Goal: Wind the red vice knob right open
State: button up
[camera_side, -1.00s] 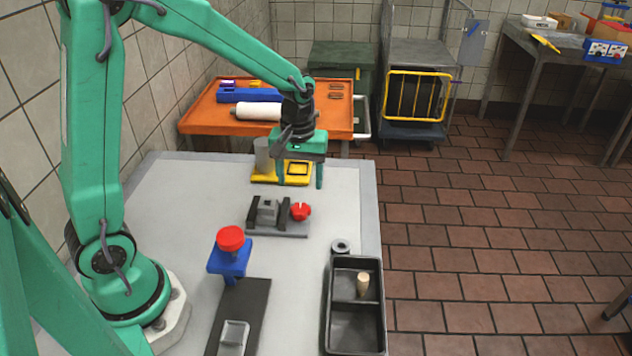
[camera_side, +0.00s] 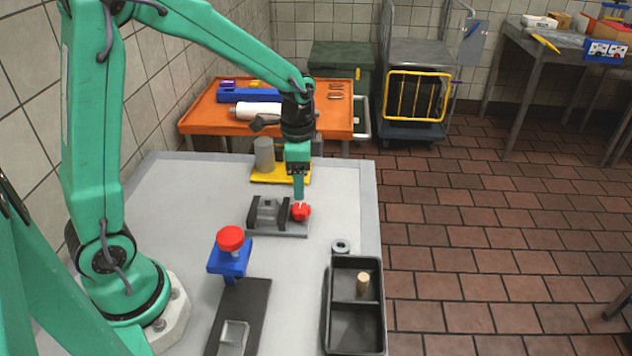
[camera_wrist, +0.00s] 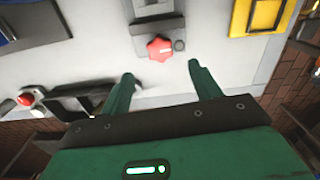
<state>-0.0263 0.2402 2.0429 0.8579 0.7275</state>
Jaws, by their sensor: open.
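The red vice knob (camera_side: 300,213) is lobed and sits at the right end of the small grey vice (camera_side: 281,229). A grey block (camera_side: 267,207) is between the vice's dark jaws. My gripper (camera_side: 299,201) is open, just above and behind the knob in the side view, its fingers lined up so that one hides the other. In the wrist view, the red knob (camera_wrist: 159,48) shows a small white mark and lies beyond the gap between my open fingertips (camera_wrist: 160,70). I see no contact. The vice (camera_wrist: 154,20) is partly cut off there.
A yellow fixture (camera_side: 268,177) with a grey cylinder (camera_side: 264,154) stands behind the vice. A blue stand with a red cap (camera_side: 231,238) is front left. A black tray (camera_side: 340,341) holding a tan peg (camera_side: 363,283) and a grey ring (camera_side: 341,246) are front right.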

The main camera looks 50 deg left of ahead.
aim_at(301, 208)
jog(key=m, duration=0.3)
jog(key=shift+m, duration=0.3)
jog(key=shift+f, duration=0.15)
jog(key=shift+f, duration=3.8)
jog(key=c, duration=1)
jog(key=shift+n, duration=0.5)
